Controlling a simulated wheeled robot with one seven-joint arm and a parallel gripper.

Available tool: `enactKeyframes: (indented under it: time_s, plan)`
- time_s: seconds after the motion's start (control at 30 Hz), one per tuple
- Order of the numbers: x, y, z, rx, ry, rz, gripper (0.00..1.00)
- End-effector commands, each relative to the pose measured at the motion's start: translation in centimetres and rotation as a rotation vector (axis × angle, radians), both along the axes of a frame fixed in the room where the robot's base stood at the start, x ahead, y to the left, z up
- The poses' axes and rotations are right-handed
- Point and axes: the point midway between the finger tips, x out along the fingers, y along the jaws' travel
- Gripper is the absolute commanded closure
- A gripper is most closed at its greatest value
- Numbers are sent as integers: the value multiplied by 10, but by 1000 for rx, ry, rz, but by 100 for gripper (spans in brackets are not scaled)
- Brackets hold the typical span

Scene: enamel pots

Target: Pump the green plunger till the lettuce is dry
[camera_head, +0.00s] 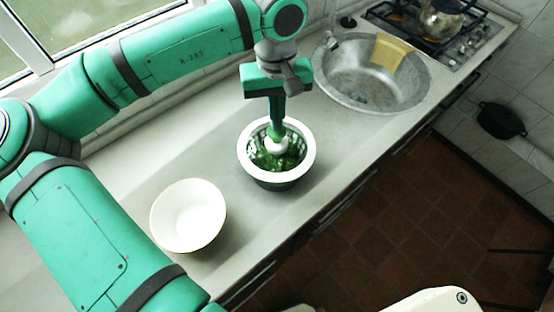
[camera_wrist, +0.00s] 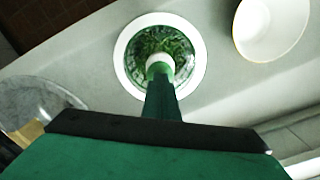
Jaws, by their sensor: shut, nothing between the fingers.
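The salad spinner (camera_head: 308,152) stands on the counter, a white-rimmed bowl with a slotted basket inside. Dark green lettuce (camera_head: 264,160) lies in the basket; it also shows in the wrist view (camera_wrist: 178,42). The green plunger (camera_wrist: 158,69) stands at the spinner's centre above a white hub (camera_head: 277,147). My gripper (camera_head: 275,128) points down with its fingers shut and empty, right over the plunger. The fingertips overlap the plunger's top, hiding part of it; I cannot tell whether they touch it. Whether the lettuce is wet does not show.
An empty white bowl (camera_head: 188,216) stands left of and nearer than the spinner. A round metal sink (camera_head: 365,85) with a yellow cloth or board (camera_head: 391,52) on its rim lies to the right. A stove (camera_head: 440,38) with a kettle is beyond. The counter's front edge runs close by the spinner.

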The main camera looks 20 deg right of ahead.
Motion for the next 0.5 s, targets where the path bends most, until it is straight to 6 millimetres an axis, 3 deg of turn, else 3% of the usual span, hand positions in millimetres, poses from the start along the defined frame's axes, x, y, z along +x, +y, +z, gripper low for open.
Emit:
enactKeyframes:
  time_s: [0.5]
  plan:
    - [0, 0, -35, 1, 0, 0, 100]
